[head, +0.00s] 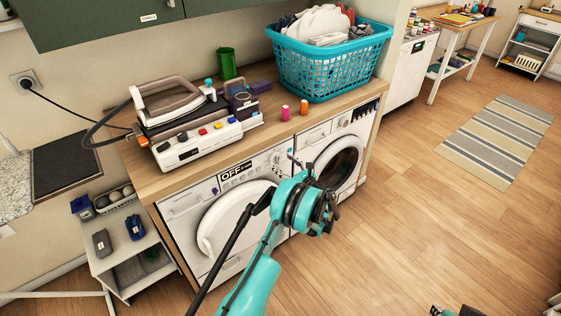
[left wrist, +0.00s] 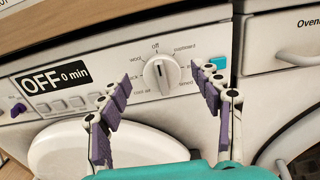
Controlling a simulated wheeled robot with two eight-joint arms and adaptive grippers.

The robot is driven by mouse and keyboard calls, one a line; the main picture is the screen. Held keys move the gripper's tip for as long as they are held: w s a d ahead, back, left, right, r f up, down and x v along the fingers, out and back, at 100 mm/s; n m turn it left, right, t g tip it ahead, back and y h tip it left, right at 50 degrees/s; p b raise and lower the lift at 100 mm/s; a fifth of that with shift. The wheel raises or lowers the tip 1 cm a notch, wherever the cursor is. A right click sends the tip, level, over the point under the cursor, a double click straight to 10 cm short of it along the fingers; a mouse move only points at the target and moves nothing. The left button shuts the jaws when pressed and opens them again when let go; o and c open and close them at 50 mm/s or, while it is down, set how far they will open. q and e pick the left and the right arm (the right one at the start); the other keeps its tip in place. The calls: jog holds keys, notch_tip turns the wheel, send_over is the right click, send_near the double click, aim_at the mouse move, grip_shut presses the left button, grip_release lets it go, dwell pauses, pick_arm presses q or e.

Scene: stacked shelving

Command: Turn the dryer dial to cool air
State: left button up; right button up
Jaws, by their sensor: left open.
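The dryer (head: 178,200) is the left of two white front-loading machines under the wooden counter. Its round dial (left wrist: 161,74) shows in the left wrist view, with the raised grip nearly upright towards "Off". Small labels ring it; one at lower left seems to read "cool air". The display (left wrist: 54,79) reads "OFF 0 min". My left gripper (left wrist: 162,76) is open, with a purple-padded finger to each side of the dial and gaps between. In the head view the left gripper (head: 303,172) is at the machine fronts. My right gripper (head: 455,311) seems to show only partly at the bottom edge.
A teal laundry basket (head: 325,65), an iron (head: 165,98) on its white base and two thread spools stand on the counter above. The second machine (head: 338,160) is just right of the dryer. A low shelf (head: 125,250) stands left. Floor at right is open.

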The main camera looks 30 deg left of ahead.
aim_at(276, 159)
pick_arm(q)
jog(key=shift+b+x, duration=0.3)
jog(key=shift+x, duration=1.1)
jog(key=c, duration=1.1)
